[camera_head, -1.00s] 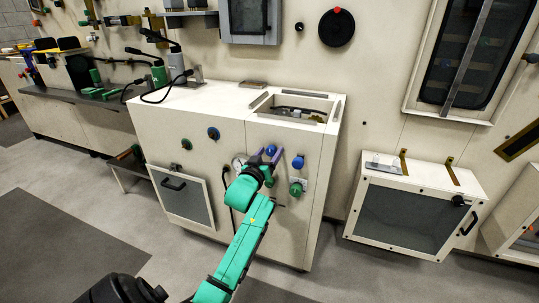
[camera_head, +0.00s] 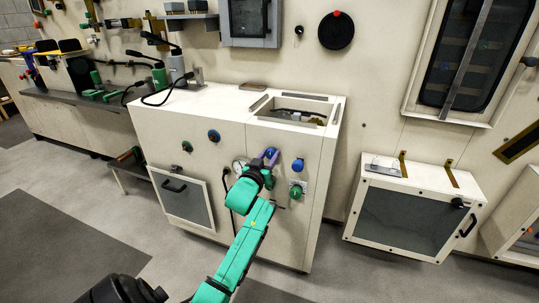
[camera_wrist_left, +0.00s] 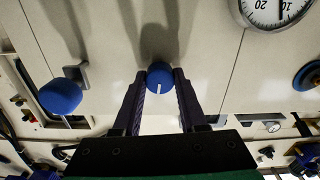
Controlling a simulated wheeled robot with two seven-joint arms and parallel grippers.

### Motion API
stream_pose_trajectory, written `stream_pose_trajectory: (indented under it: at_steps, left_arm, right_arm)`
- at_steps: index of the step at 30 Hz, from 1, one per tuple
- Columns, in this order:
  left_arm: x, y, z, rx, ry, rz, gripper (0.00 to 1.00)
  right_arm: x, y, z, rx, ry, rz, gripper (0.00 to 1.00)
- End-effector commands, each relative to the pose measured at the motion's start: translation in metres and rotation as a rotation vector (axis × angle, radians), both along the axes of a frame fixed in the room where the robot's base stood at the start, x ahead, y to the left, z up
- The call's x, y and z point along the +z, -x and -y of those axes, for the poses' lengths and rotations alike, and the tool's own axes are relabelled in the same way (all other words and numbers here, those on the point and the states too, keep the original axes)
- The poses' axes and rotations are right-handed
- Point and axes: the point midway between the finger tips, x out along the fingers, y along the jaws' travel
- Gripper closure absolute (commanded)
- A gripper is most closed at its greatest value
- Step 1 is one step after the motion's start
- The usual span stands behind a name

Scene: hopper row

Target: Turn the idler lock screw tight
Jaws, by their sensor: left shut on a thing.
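A blue round knob (camera_wrist_left: 160,76) with a white line on its face sits on the front panel of the cream cabinet; I take it to be the idler lock screw, though no label is readable. My left gripper (camera_head: 270,154) reaches up to it from the front. In the left wrist view the purple fingers of my gripper (camera_wrist_left: 160,82) are shut on the knob, one on each side. The white line runs nearly along the finger direction. My right gripper is not seen.
A second blue knob (camera_head: 298,165) is close to the right of the gripper, with a green knob (camera_head: 296,191) below it. A dial gauge (camera_head: 239,166) is just left. A dark blue knob (camera_head: 214,136) sits further left. The cabinet top has an open recess (camera_head: 262,117).

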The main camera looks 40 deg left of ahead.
Motion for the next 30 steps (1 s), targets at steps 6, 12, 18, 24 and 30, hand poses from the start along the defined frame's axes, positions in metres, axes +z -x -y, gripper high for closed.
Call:
stream_pose_trajectory:
  at_steps: [6, 12, 18, 24, 30]
  left_arm:
    - [0.001, 0.000, 0.000, 0.000, -0.166, -0.062, 1.00]
    - [0.000, 0.000, 0.001, -0.001, -0.346, -0.124, 1.00]
    - [0.000, 0.000, 0.001, -0.001, -0.526, -0.186, 1.00]
    - [-0.001, 0.000, 0.001, -0.001, -0.706, -0.250, 1.00]
    - [-0.002, 0.000, 0.001, -0.002, -0.885, -0.311, 1.00]
  right_arm:
    - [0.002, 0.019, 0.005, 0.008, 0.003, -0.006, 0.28]
    - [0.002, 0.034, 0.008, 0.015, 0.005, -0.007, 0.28]
    - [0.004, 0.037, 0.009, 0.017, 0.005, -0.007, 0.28]
    - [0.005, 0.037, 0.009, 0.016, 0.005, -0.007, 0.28]
    - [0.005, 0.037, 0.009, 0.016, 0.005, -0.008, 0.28]
